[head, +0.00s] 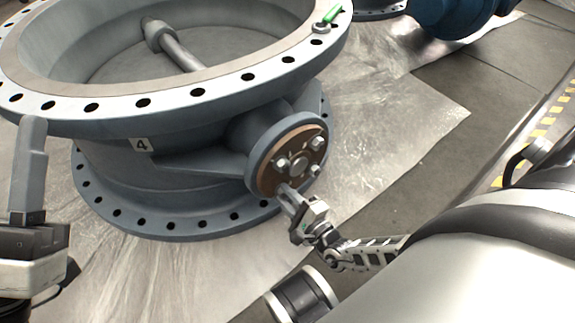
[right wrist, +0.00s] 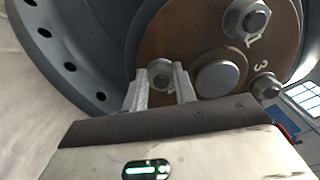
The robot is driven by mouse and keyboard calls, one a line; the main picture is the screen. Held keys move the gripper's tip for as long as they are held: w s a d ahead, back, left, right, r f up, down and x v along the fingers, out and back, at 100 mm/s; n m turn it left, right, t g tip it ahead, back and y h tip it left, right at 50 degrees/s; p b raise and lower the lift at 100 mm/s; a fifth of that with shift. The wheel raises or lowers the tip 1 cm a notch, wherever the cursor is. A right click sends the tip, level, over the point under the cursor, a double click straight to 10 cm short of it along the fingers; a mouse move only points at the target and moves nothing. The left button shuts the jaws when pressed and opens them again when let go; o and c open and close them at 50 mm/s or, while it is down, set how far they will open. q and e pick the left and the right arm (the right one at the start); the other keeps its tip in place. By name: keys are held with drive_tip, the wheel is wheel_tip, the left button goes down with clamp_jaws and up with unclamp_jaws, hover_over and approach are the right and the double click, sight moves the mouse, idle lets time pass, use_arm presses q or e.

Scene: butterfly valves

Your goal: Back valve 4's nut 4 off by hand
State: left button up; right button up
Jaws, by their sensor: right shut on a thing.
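Valve 4 (head: 190,165) is a large blue-grey body with a "4" tag, lying with its bore upward. Its side cover (head: 268,172) is a round brown plate with several nuts around a central boss, and it fills much of the right wrist view (right wrist: 205,50). My right gripper (head: 287,192) reaches the cover's lower edge. In the right wrist view its fingers (right wrist: 161,88) are shut on a nut (right wrist: 161,72) left of the boss; the nut's own number is not readable. My left gripper (head: 32,165) is at the left edge, away from the cover; its opening is unclear.
A green-handled tool (head: 326,20) lies on the valve's top flange. A blue valve part (head: 450,15) stands at the back right. Pale sheeting covers the floor, with yellow-black tape (head: 545,120) at the right. The lower flange (head: 170,224) juts out below the cover.

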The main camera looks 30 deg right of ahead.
use_arm(q)
drive_tip(key=shift+w+f+n+y, duration=0.2)
drive_tip(key=shift+f+n+y, duration=0.05)
drive_tip(key=shift+n+y, duration=0.3)
use_arm(e)
drive_tip(key=shift+n, duration=1.5)
drive_tip(key=o, duration=1)
use_arm(q)
drive_tip(key=shift+f, duration=0.1)
use_arm(e)
drive_tip(key=shift+f, duration=0.1)
